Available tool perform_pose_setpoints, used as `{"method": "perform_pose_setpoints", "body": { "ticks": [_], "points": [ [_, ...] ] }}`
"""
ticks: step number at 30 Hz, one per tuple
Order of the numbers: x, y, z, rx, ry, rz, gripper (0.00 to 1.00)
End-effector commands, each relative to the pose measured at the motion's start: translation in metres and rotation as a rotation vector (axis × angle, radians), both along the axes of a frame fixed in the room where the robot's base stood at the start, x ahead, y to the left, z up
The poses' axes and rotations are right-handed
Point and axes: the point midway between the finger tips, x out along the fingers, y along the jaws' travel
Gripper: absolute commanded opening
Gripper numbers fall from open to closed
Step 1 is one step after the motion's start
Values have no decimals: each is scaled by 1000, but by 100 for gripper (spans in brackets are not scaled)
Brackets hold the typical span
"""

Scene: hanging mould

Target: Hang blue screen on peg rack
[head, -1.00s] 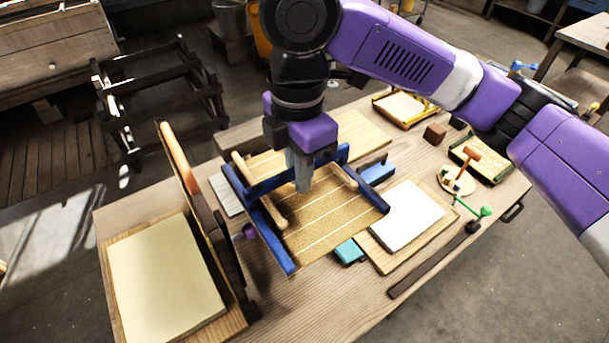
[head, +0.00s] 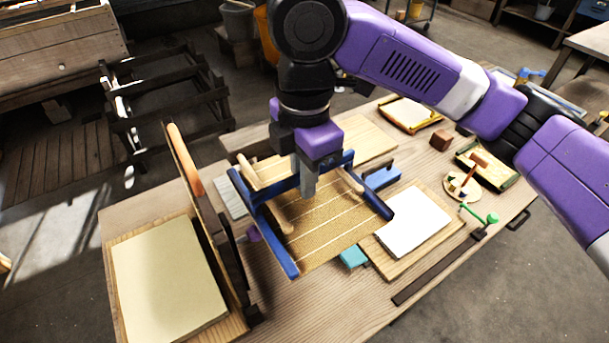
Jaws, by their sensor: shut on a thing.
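The blue screen (head: 372,195) is a blue frame with tan, light-striped mesh, held tilted above the table. My gripper (head: 308,187) is shut on its far blue bar. The peg rack seems to be the light wooden board (head: 372,137) behind and below the screen, partly hidden by it and by my gripper. Wooden pegs show near the screen: one at its far left corner (head: 248,172), one by its left side (head: 281,214) and one near its right side (head: 350,181). I cannot tell whether the pegs pass through the frame or touch it.
An upright dark panel with an orange-brown top (head: 186,160) stands left of the screen. Left of it lies a cream sheet stack (head: 168,280). A white sheet on a board (head: 413,222), a teal block (head: 353,257) and a blue block (head: 383,178) lie close to the screen's right.

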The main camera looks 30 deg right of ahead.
Motion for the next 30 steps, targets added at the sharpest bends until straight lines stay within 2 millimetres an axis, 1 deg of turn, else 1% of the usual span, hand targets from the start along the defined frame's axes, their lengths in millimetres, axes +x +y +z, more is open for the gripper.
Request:
{"method": "perform_pose_setpoints", "body": {
  "ticks": [17, 18, 20, 21, 22, 30],
  "points": [
    [0, 0, -8, 0, 0, 0, 0],
    [0, 0, -8, 0, 0, 0, 14],
    [0, 0, -8, 0, 0, 0, 26],
    [0, 0, -8, 0, 0, 0, 34],
    [0, 0, -8, 0, 0, 0, 36],
    [0, 0, -8, 0, 0, 0, 36]
  ]
}}
